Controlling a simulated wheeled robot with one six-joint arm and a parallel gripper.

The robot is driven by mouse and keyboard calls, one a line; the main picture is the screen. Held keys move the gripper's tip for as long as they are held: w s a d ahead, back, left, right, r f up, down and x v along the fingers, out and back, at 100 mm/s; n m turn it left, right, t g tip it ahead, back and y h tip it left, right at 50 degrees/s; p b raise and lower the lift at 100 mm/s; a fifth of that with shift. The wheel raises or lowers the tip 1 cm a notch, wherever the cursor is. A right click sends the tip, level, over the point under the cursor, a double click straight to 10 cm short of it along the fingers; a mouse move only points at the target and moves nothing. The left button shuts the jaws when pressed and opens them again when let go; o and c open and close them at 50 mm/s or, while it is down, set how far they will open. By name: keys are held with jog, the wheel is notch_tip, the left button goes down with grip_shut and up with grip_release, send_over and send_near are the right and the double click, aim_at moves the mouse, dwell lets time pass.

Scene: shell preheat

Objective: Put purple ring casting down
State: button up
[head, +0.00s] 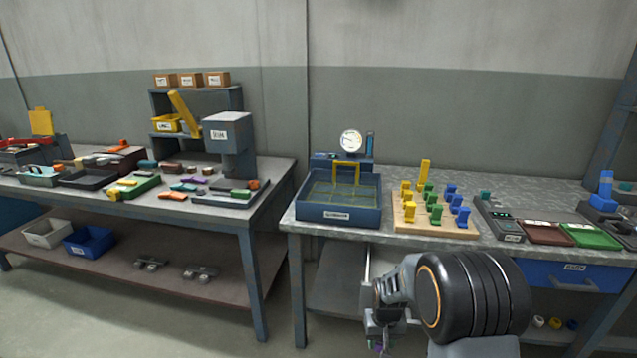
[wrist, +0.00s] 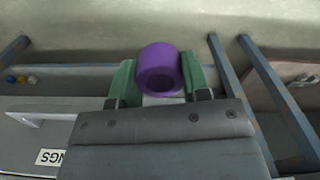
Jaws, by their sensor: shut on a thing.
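The purple ring casting (wrist: 158,70) is a short thick ring, held between the two green fingers of my gripper (wrist: 158,80) in the wrist view. The fingers press on its left and right sides. In the head view my gripper (head: 377,338) hangs low in front of the right bench, below the bench top. Only a small bit of purple (head: 379,347) shows there at its lower end. The ring is in the air and touches no bench surface that I can see.
The right bench (head: 520,200) carries a blue tank (head: 338,214) with a gauge, a wooden pegboard (head: 435,228) with yellow, green and blue pieces, and a red tray (head: 545,232) beside a green tray (head: 590,236). A blue drawer (head: 555,275) sits under it. The left bench (head: 225,213) is crowded.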

aim_at(382, 345)
jog(key=r+p, duration=0.2)
jog(key=p, duration=0.2)
jog(key=s+r+p, duration=0.1)
jog(key=r+p, duration=0.2)
jog(key=p, duration=0.1)
jog(key=r+p, duration=0.3)
jog(key=p, duration=0.2)
jog(key=shift+s+r, duration=0.15)
jog(key=shift+s, duration=0.15)
jog(key=shift+d, duration=0.1)
